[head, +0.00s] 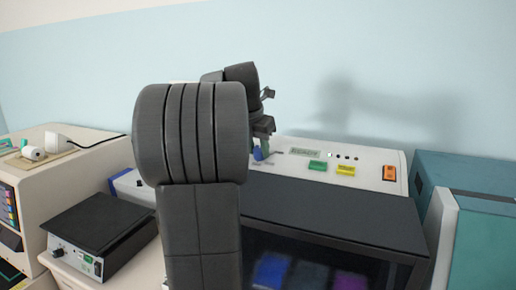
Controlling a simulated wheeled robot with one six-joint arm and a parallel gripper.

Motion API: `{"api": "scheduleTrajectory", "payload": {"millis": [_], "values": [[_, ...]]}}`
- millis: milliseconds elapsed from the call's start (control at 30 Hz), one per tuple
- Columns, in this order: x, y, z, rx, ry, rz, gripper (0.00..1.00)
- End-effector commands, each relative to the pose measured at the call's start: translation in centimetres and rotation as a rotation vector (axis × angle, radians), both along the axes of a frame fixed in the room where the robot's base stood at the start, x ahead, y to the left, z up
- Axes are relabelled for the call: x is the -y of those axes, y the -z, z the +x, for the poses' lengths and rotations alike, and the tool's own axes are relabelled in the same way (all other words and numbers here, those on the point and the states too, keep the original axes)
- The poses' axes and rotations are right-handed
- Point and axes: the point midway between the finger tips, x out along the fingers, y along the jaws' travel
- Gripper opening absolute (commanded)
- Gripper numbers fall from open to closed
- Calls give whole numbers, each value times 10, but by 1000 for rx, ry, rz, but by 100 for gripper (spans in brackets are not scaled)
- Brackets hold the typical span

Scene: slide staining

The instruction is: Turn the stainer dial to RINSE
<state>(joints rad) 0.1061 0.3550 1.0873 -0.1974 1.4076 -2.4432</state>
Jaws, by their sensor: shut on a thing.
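The stainer (375,160) has a white sloped control panel behind a dark top. Its dial (258,154) shows as a small blue piece at the left of the visible panel, mostly hidden by my arm and gripper. My gripper (263,146) is over the dial, pointing down, and is shut on it. The dial's pointer setting and the RINSE mark cannot be read from here. A small display (305,152) on the panel seems to read READY.
The panel also has a green button (318,166), a yellow button (346,170) and an orange switch (389,173). Colored vats show behind the stainer's front window. A teal box (470,190) stands close at right. A black-topped device (98,225) is at left.

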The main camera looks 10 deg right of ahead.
Motion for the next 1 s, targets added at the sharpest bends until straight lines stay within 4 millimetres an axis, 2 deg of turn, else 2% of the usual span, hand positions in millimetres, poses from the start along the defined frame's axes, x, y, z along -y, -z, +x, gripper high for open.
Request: {"api": "scheduleTrajectory", "payload": {"millis": [500, 533, 600, 867, 1000], "values": [[0, -1, 0, -3, -18, -6, 11], [0, -1, 0, -3, -18, -6, 39], [0, -1, 0, -4, -18, -6, 53], [0, 0, 0, -4, -17, -6, 55], [-1, -6, -1, -2, -16, -6, 55]]}}
